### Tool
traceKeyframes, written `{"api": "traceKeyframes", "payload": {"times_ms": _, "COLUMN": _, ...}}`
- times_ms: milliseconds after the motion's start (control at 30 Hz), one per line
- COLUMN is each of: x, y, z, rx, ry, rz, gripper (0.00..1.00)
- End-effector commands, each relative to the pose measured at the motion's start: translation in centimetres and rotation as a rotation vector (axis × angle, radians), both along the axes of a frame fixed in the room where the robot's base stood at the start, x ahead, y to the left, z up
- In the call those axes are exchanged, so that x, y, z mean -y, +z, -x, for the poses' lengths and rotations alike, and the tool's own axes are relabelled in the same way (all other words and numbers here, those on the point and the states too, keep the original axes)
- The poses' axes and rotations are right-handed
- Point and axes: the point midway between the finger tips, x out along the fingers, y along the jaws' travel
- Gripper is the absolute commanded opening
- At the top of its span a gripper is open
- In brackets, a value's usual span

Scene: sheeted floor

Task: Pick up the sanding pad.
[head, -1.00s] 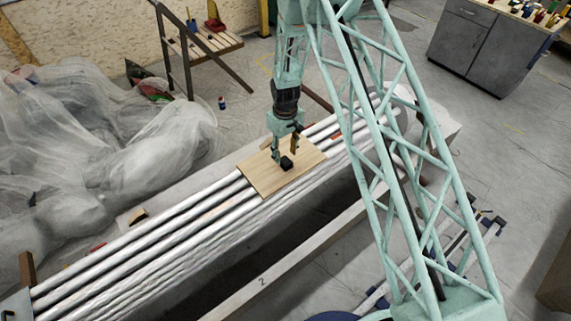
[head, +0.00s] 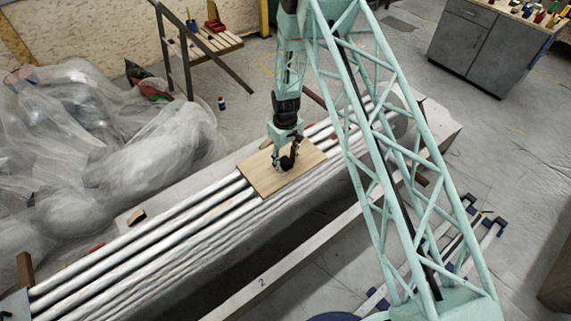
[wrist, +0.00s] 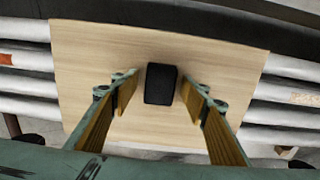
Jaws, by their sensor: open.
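The sanding pad looks like a small black block (wrist: 161,84) lying on a light wooden board. It also shows in the head view as a dark spot (head: 286,163). My gripper (wrist: 160,92) is open, with one wood-coloured finger pad on each side of the block and visible gaps between. In the head view my gripper (head: 286,160) points down over the board and partly covers the block. From these views I cannot tell how far the fingertips are above the board.
The wooden board (head: 260,180) rests across several pale wrapped pipes (head: 140,248) on a long bench. Plastic-sheeted heaps (head: 95,160) lie at the left. A grey cabinet (head: 475,45) stands at the back right.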

Motion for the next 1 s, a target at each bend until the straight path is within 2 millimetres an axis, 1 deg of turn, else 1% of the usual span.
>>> {"api": "traceKeyframes", "payload": {"times_ms": 167, "x": 0.01, "y": 0.01, "z": 0.01, "rx": 0.000, "ry": 0.000, "rz": 0.000, "gripper": 0.41}}
{"api": "traceKeyframes", "payload": {"times_ms": 267, "x": -0.01, "y": 0.01, "z": 0.01, "rx": 0.000, "ry": 0.000, "rz": 0.000, "gripper": 0.34}}
{"api": "traceKeyframes", "payload": {"times_ms": 467, "x": 0.01, "y": 0.01, "z": 0.01, "rx": 0.000, "ry": 0.000, "rz": 0.000, "gripper": 0.16}}
{"api": "traceKeyframes", "payload": {"times_ms": 567, "x": -0.01, "y": 0.01, "z": 0.01, "rx": 0.000, "ry": 0.000, "rz": 0.000, "gripper": 0.15}}
{"api": "traceKeyframes", "payload": {"times_ms": 800, "x": 0.00, "y": 0.08, "z": 0.00, "rx": 0.000, "ry": 0.000, "rz": 0.000, "gripper": 0.15}}
{"api": "traceKeyframes", "payload": {"times_ms": 1000, "x": 0.00, "y": 0.72, "z": -0.02, "rx": 0.000, "ry": 0.000, "rz": 0.000, "gripper": 0.15}}
